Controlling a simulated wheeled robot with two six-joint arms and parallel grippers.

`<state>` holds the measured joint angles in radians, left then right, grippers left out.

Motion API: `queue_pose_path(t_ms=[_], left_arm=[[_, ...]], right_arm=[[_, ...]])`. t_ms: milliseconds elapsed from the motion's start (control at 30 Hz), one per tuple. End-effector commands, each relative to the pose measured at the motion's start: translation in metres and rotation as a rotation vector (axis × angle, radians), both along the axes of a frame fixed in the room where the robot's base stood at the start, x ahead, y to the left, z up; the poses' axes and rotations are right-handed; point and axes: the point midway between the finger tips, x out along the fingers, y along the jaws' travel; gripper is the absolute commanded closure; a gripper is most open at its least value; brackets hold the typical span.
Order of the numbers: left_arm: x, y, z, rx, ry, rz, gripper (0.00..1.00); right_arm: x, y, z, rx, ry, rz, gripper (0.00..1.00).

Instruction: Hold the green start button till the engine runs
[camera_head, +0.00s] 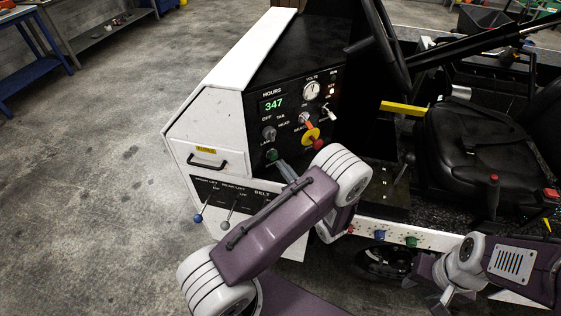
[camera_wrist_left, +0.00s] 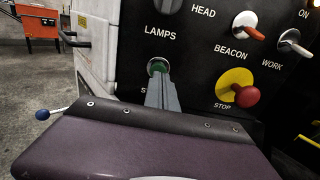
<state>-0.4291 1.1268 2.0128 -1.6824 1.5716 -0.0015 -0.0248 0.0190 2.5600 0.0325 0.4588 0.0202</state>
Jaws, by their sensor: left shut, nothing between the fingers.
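The green start button (camera_head: 272,154) sits low on the black control panel (camera_head: 300,85) of the loader. In the left wrist view the button (camera_wrist_left: 157,66) shows just above the tips of my left gripper (camera_wrist_left: 160,82). The shut fingers point at the button and cover its lower part. They seem to touch it, but I cannot tell how far it is pressed. In the head view my left gripper (camera_head: 280,164) reaches the panel from below. My right gripper (camera_head: 432,290) is at the lower right, away from the panel, with its fingers apart.
A red stop knob on a yellow plate (camera_wrist_left: 236,78) is just right of the button. Lamp and beacon switches (camera_wrist_left: 246,24) are above. The hours display (camera_head: 273,105) reads 347. Levers with blue and grey knobs (camera_head: 198,218) stick out below. The black seat (camera_head: 470,145) is at the right.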

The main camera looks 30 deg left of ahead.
Motion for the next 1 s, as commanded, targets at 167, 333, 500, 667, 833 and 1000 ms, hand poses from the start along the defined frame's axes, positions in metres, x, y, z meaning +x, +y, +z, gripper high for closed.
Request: queue_pose_path(t_ms=[167,333,500,667,833,1000], left_arm=[[0.008,0.014,0.0,0.001,0.001,0.001,1.0],[0.01,0.016,0.0,0.0,0.0,0.0,1.0],[0.01,0.016,0.0,0.0,0.0,0.0,1.0],[0.013,0.02,-0.001,0.0,0.0,0.0,1.0],[0.015,0.024,0.0,-0.001,-0.001,0.0,1.0],[0.015,0.024,0.0,0.0,-0.001,0.001,1.0]], right_arm=[[0.0,0.0,0.004,0.0,0.0,0.0,0.63],[0.0,0.0,0.004,0.0,0.0,0.0,0.63],[0.0,0.0,0.004,0.0,0.0,0.0,0.63],[0.0,0.0,0.002,0.0,0.0,0.0,0.63],[0.0,0.0,0.001,0.0,0.0,0.0,0.63],[0.0,0.0,0.002,0.0,0.0,0.0,0.63]])
